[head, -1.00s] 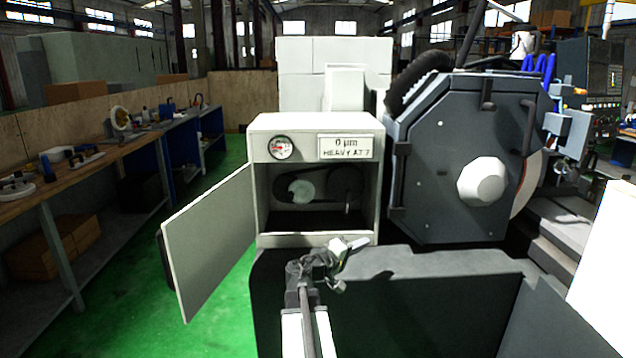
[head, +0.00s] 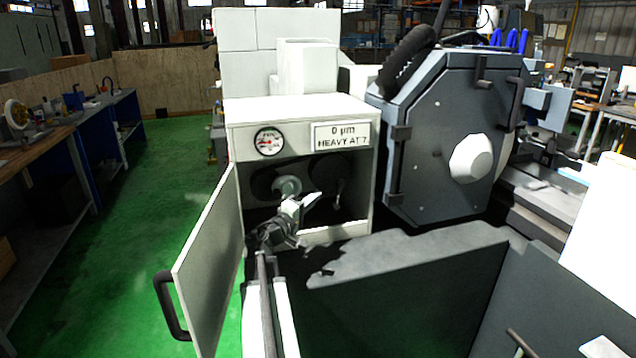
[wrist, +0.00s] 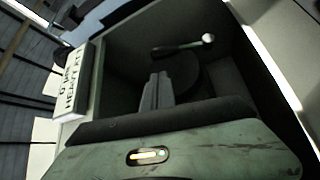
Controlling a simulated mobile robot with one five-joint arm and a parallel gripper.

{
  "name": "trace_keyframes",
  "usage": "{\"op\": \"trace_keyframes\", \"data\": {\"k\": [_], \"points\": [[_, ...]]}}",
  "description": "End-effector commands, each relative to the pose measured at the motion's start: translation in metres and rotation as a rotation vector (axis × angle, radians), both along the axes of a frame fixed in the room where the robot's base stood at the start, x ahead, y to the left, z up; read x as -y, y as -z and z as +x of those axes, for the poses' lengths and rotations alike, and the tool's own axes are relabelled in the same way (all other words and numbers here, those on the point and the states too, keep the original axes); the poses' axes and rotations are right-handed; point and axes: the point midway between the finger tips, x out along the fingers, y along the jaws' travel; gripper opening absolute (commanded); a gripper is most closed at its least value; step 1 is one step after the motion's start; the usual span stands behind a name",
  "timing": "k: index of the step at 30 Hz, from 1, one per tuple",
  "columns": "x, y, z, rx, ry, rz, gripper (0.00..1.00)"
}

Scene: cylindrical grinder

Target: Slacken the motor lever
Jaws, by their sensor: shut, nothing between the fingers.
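The motor lever (wrist: 183,46), a dark rod with a pale round knob, is inside the open cabinet (head: 236,165) in the wrist view. In the head view the lever (head: 338,190) is small and dark, below the right pulley. My gripper (head: 312,202) is at the cabinet's opening, left of the lever. In the wrist view my gripper's fingers (wrist: 157,92) are together and empty, apart from the lever in the picture. The depth gap between them is hard to tell.
The cabinet door (head: 207,265) stands open on the left, with a black handle. A gauge (head: 269,142) and a label plate (head: 341,135) are above the opening. A grey machine housing (head: 440,150) stands to the right. A dark low panel (head: 410,255) lies in front. Green floor is free at left.

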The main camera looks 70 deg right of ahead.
Motion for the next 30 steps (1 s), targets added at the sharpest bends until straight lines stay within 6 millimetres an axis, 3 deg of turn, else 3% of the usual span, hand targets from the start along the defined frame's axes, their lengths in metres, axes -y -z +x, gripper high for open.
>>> {"op": "trace_keyframes", "data": {"k": [7,21,30], "points": [[0.003,-0.001,0.007,0.0,-0.01,0.0,0.0],[0.08,-0.015,-0.011,0.0,-0.013,0.0,0.0],[0.091,-0.016,-0.015,0.001,-0.015,0.0,0.0]]}}
